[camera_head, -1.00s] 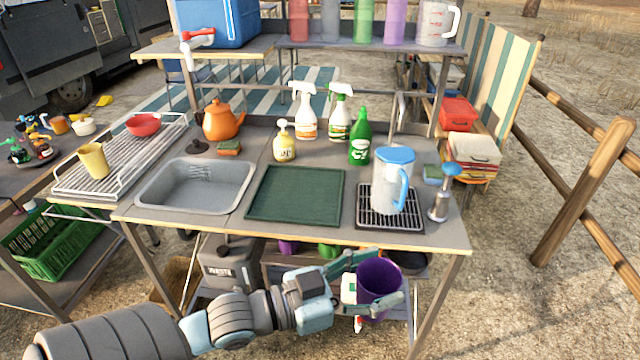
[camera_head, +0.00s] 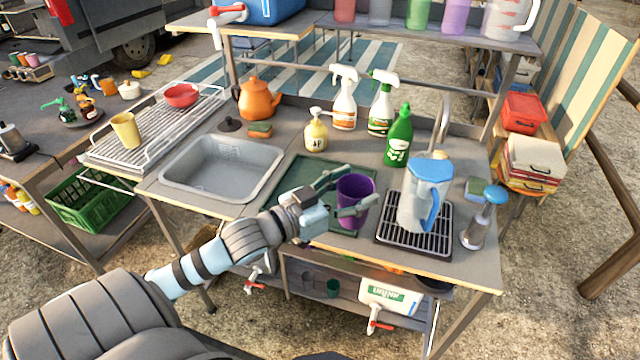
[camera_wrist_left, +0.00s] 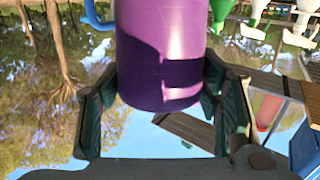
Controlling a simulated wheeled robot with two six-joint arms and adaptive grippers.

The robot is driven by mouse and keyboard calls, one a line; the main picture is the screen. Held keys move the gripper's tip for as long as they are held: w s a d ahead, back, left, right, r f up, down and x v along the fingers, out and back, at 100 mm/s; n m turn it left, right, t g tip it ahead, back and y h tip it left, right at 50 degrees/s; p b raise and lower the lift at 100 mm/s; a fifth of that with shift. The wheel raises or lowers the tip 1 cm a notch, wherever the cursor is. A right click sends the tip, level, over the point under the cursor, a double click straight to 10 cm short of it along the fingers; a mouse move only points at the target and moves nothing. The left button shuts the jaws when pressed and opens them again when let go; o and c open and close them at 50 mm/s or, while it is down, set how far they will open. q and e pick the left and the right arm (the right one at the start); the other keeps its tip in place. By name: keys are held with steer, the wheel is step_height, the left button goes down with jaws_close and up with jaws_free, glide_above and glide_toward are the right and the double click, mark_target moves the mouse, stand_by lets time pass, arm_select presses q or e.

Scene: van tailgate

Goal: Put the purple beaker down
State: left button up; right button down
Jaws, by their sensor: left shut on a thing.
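The purple beaker (camera_head: 355,198) is in my left gripper (camera_head: 345,194) in the head view, upright, over the right part of the dark green mat (camera_head: 300,172). My left gripper is shut on it, with a finger on either side. In the left wrist view the purple beaker (camera_wrist_left: 162,50) fills the middle between the two dark fingers (camera_wrist_left: 163,105). Whether its base touches the mat I cannot tell. My right gripper is in neither view.
A clear pitcher with blue lid (camera_head: 422,190) stands on a black drip grate (camera_head: 400,245) just right of the beaker. A green bottle (camera_head: 398,138) stands behind. The sink (camera_head: 222,168) is to the left. The mat's left part is clear.

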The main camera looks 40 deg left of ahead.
arm_select(q)
steer(key=w+a+r+n+y+p, duration=0.1)
steer(key=w+a+r+n+y, duration=0.1)
steer(key=w+a+r+y, duration=0.45)
steer(key=w+a+r+n+y+p, duration=0.1)
steer(key=w+a+r+n, duration=0.25)
steer(key=a, duration=0.55)
steer(key=shift+m+t, duration=0.3)
steer(key=shift+m, duration=0.05)
steer(key=f+b, duration=0.1)
steer(key=f, duration=0.5)
steer(key=f+b, duration=0.2)
steer(key=f, duration=0.5)
steer(key=s+f+b, duration=0.1)
steer(key=f+b, duration=0.1)
steer(key=f, duration=0.4)
steer(key=shift+f, duration=0.25)
steer(key=shift+r, duration=0.1)
steer(key=o, duration=1.1)
